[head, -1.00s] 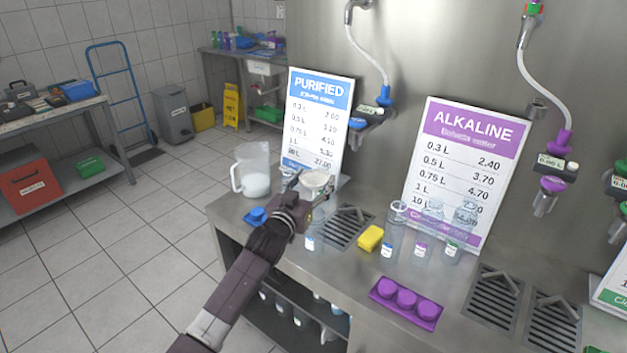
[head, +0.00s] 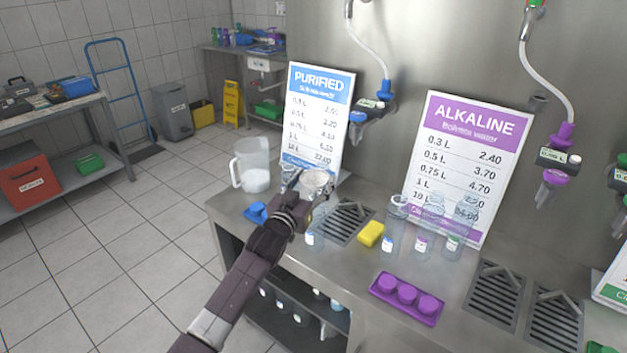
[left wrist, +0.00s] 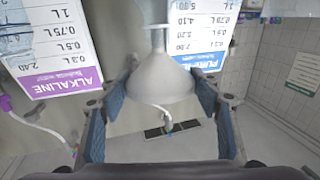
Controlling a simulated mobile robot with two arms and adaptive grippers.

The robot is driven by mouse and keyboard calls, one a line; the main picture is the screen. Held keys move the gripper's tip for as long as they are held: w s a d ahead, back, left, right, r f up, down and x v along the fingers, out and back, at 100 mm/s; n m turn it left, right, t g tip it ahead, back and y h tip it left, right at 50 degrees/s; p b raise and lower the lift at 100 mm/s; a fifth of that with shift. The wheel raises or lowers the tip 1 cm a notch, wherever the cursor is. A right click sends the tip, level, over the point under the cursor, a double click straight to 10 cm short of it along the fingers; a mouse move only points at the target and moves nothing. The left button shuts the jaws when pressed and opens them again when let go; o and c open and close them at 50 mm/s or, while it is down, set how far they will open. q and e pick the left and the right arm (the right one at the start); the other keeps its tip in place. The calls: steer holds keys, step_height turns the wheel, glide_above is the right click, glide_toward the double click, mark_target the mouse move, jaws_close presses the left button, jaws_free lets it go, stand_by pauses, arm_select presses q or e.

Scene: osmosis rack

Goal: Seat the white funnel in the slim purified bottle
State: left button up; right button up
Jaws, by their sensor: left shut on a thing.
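The white funnel (head: 316,181) is held by my left gripper (head: 306,198) above the counter, in front of the purified price sign. In the left wrist view the funnel (left wrist: 162,80) sits between the two blue finger pads (left wrist: 163,105), its wide cone toward the camera. A clear blue-labelled bottle (head: 312,238) stands just below and right of the gripper, its top partly hidden. A taller slim clear bottle with a blue label (head: 391,243) stands farther right, its mouth open. I cannot tell from the labels alone which is the slim purified one. The funnel is apart from the taller bottle.
A yellow sponge (head: 371,234) lies between the two blue-labelled bottles. More clear bottles (head: 453,245) stand to the right. A purple cap tray (head: 407,310) is at the front edge. A clear pitcher (head: 251,160) and blue caps (head: 256,212) are at the left.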

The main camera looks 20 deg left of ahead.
arm_select(q)
steer(key=shift+f, duration=0.3)
steer(key=o, duration=0.9)
steer(key=shift+o, duration=0.2)
steer(key=shift+s, duration=0.1)
steer(key=s+a, duration=0.1)
steer(key=s, duration=1)
steer(key=shift+s, duration=0.4)
